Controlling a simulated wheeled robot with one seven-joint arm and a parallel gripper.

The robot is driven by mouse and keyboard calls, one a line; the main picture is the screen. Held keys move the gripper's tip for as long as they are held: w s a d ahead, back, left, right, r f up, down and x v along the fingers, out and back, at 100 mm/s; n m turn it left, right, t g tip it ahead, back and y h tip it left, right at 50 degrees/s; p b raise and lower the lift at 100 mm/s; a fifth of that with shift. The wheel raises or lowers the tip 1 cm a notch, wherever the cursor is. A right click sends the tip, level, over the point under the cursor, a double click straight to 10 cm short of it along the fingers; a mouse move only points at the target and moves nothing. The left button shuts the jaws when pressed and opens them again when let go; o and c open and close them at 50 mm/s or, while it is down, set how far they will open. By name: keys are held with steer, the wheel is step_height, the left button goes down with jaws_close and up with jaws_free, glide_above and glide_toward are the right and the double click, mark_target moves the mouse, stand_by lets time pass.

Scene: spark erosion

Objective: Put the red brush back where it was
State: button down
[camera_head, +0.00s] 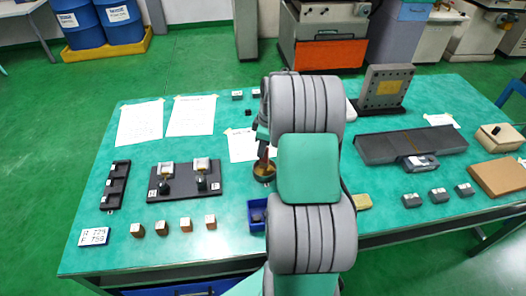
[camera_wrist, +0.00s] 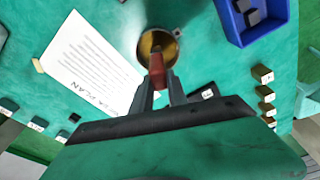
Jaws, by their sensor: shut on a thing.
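The red brush (camera_wrist: 158,76) is held between the two fingers of my gripper (camera_wrist: 160,88) in the wrist view. It points away from the gripper toward a round brass-coloured cup (camera_wrist: 157,38), and its far end overlaps the cup's opening. In the head view the red brush (camera_head: 264,154) shows as a small upright sliver at the cup (camera_head: 263,172), just left of my arm. I cannot tell whether its tip is inside the cup or above it. My gripper is mostly hidden behind my arm in the head view.
A blue bin (camera_head: 257,215) stands close to the cup. A paper sheet (camera_wrist: 92,65) lies beside it. A dark fixture plate (camera_head: 185,182) with two holders is to the left, with several small blocks (camera_head: 186,224) in front. A dark slab (camera_head: 412,145) lies right.

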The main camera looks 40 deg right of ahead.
step_height(320, 180, down, 3)
steer(key=shift+r, duration=0.2)
steer(key=c, duration=1.3)
jaws_free()
steer(key=shift+s, duration=0.1)
steer(key=r, duration=0.3)
steer(key=r+b, duration=0.1)
steer(key=r, duration=0.3)
steer(key=s+d+r, duration=0.1)
steer(key=r, duration=0.3)
steer(key=shift+s+d+b, duration=0.1)
steer(key=shift+b, duration=0.25)
steer(key=s+a+r+m+t+h, duration=0.1)
steer(key=s+a+r+m, duration=0.15)
steer(key=a, duration=0.65)
steer(key=s+a+r+m, duration=0.2)
steer(key=s+a+r, duration=0.15)
steer(key=a, duration=0.55)
steer(key=s+a+f+m+t, duration=0.1)
steer(key=s+a+m, duration=0.3)
steer(key=s+a, duration=0.3)
steer(key=shift+s+f+t, duration=0.15)
steer(key=shift+s+t, duration=0.15)
steer(key=shift+s, duration=0.45)
